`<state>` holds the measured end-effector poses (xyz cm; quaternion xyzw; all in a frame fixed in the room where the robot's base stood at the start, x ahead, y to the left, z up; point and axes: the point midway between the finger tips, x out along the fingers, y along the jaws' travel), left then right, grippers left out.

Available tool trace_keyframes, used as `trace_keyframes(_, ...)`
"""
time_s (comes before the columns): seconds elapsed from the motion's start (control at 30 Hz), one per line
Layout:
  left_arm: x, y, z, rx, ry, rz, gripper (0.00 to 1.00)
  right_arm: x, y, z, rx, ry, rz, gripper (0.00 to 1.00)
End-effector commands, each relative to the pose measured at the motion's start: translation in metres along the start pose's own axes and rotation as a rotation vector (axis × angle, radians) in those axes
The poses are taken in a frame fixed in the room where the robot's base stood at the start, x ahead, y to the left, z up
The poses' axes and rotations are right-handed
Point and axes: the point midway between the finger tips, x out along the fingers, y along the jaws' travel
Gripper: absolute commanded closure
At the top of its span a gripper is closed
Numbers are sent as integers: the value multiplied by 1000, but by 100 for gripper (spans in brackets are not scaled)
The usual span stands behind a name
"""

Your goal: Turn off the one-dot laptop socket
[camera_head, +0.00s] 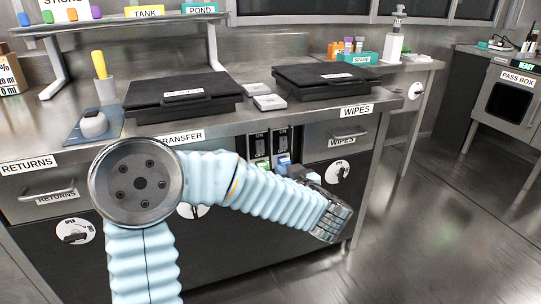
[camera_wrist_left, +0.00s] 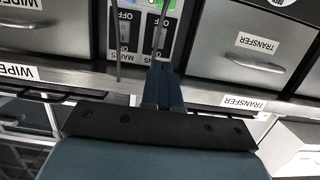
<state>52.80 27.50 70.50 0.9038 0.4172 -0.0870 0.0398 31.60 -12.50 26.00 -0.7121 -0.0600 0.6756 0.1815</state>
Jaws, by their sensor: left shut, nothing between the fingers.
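The socket panel (camera_head: 272,146) is set in the bench front between the TRANSFER and WIPES drawers. In the left wrist view the left-hand switch (camera_wrist_left: 127,30) and right-hand switch (camera_wrist_left: 151,45) show beyond my fingers. Dot marks are too small to read, and the switch positions cannot be told. My left gripper (camera_head: 284,163) is shut and empty, in front of the panel's lower part. Its blue fingers (camera_wrist_left: 163,82) point towards the panel; contact cannot be told. My right gripper is out of view.
Two black flat cases (camera_head: 182,97) (camera_head: 325,82) lie on the bench top. The TRANSFER drawer (camera_wrist_left: 262,54) and WIPES drawer (camera_head: 339,139) flank the panel. The bench edge runs above it. Open floor (camera_head: 440,220) lies to the right.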

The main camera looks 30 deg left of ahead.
Motion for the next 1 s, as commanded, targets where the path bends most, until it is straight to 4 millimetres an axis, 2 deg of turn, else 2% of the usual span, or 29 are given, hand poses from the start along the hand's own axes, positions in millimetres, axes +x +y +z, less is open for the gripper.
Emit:
trace_keyframes(0.17,13,0,1,-1,-1,-4,100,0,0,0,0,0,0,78)
trace_keyframes(0.7,119,-1,1,-2,-1,-2,100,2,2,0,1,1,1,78)
trace_keyframes(0.83,133,0,1,-1,-1,0,100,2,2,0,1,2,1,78)
trace_keyframes(1.0,140,0,1,-1,-1,1,100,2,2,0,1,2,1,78)
